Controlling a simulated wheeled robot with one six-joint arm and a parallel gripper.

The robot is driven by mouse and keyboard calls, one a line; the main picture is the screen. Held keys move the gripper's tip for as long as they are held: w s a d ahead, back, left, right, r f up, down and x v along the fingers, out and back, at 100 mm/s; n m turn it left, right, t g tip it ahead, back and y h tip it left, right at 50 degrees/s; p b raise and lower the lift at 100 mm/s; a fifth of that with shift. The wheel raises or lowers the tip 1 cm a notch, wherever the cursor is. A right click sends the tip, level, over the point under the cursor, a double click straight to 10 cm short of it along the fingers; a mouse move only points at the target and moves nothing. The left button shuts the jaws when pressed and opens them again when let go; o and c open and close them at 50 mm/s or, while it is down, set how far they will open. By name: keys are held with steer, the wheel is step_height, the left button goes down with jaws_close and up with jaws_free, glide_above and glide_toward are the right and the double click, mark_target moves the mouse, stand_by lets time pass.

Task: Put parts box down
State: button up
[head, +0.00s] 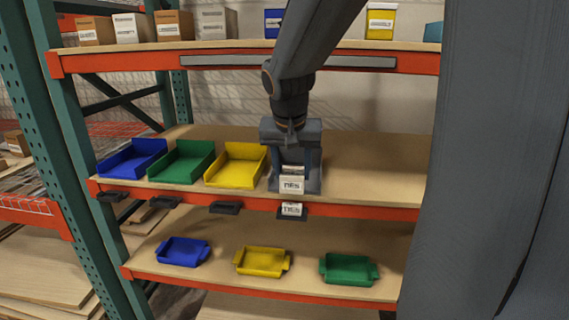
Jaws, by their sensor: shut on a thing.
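My gripper (291,160) is over the middle shelf, pointing down, with its fingers on both sides of a small pale box labelled TIES (291,185). It is shut on this parts box. The box is upright and sits within the outline of a grey open bin (314,186), right of the yellow bin. My gripper and the box hide much of the grey bin. I cannot tell whether the box touches the bin's floor.
Blue (133,158), green (182,160) and yellow (236,166) open bins stand to the left on the middle shelf (375,175). The shelf is clear to the right. A TIES tag (291,209) hangs on its front edge. Small trays (262,262) lie below; boxes (174,25) stand above.

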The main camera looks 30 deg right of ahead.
mark_target(296, 168)
steer(key=shift+w+d+f+p, duration=0.6)
steer(key=shift+w+d, duration=0.2)
steer(key=shift+w, duration=0.35)
steer(key=shift+w+d+f+p, duration=0.55)
steer(key=shift+w+d+p, duration=0.15)
steer(key=shift+w, duration=0.5)
steer(key=shift+w+d+f+p, duration=0.6)
steer(key=shift+w+d, duration=0.25)
steer(key=shift+w, duration=0.3)
steer(key=shift+f, duration=0.1)
steer(key=shift+f, duration=0.15)
steer(key=o, duration=1.1)
